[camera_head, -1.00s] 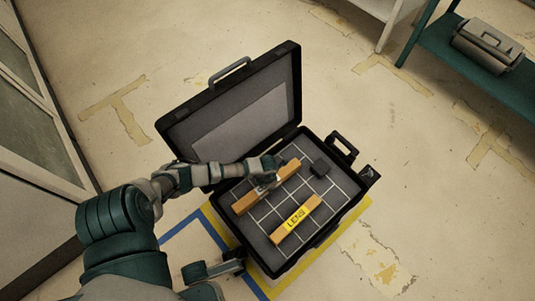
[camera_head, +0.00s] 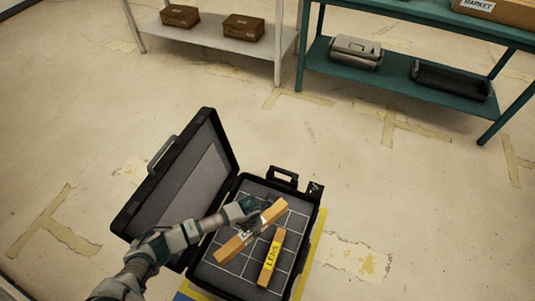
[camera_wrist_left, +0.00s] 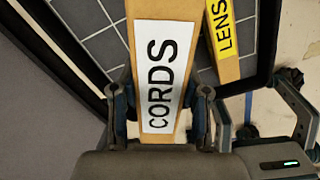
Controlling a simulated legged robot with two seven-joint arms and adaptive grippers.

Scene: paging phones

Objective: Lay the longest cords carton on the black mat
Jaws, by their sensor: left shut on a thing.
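A long orange-tan carton (camera_head: 229,248) with a white label is in my left gripper (camera_head: 252,226), over the open black case (camera_head: 300,262). In the left wrist view its label reads CORDS (camera_wrist_left: 163,75), and the fingers (camera_wrist_left: 163,112) are shut on its two sides. It appears raised above the grid-lined case floor. A second carton (camera_head: 270,262), labelled LENS in yellow, lies in the case to the right and also shows in the left wrist view (camera_wrist_left: 222,45). A flat black mat or shallow tray (camera_head: 452,80) lies on the lower teal shelf.
The case lid (camera_head: 180,185) stands open at the left. A grey metal case (camera_head: 355,53) sits left of the black piece on the teal shelf unit (camera_head: 400,86). A pale shelf (camera_head: 215,37) holds two brown boxes. Open floor lies between case and shelves.

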